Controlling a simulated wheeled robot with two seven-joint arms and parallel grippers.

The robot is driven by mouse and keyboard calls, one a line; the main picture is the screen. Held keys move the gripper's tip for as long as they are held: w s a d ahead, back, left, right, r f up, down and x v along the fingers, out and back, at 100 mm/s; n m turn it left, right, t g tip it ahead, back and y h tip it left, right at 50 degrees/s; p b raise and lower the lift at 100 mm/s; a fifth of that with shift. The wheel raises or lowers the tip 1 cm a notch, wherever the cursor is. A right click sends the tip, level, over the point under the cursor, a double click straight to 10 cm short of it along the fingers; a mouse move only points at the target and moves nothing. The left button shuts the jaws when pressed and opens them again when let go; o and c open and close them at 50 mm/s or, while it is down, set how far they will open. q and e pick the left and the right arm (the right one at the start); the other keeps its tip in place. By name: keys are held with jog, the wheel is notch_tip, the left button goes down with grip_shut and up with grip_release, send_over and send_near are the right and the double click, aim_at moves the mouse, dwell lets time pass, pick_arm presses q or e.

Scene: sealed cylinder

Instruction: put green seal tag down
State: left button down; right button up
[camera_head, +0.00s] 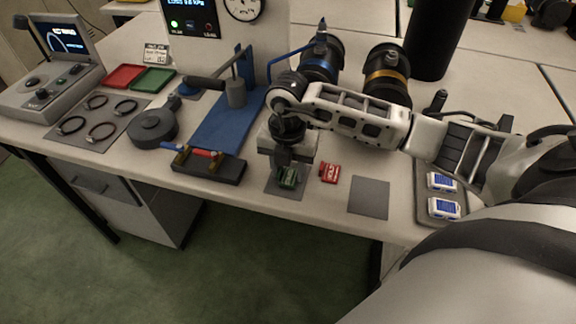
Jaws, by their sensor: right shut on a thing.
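A green seal tag (289,178) is at the fingertips of my right gripper (287,165), low over a dark grey mat (286,191) near the table's front edge. My right gripper is shut on the tag. I cannot tell whether the tag touches the mat. A red seal tag (330,173) lies on the table just right of the mat. My left gripper is not in view.
A blue press stand (222,125) is left of my right gripper. A second grey mat (369,196) is bare. A tray with blue-screened devices (443,207) is at the right. Blue-banded (321,62) and orange-banded cylinders (387,75) stand behind my arm.

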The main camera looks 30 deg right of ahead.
aim_at(288, 176)
jog(key=shift+f, duration=0.15)
jog(key=o, duration=0.9)
jog(key=shift+o, duration=0.2)
jog(key=shift+r, duration=0.2)
notch_tip(288, 176, up, 12)
jog(key=shift+b, duration=0.35)
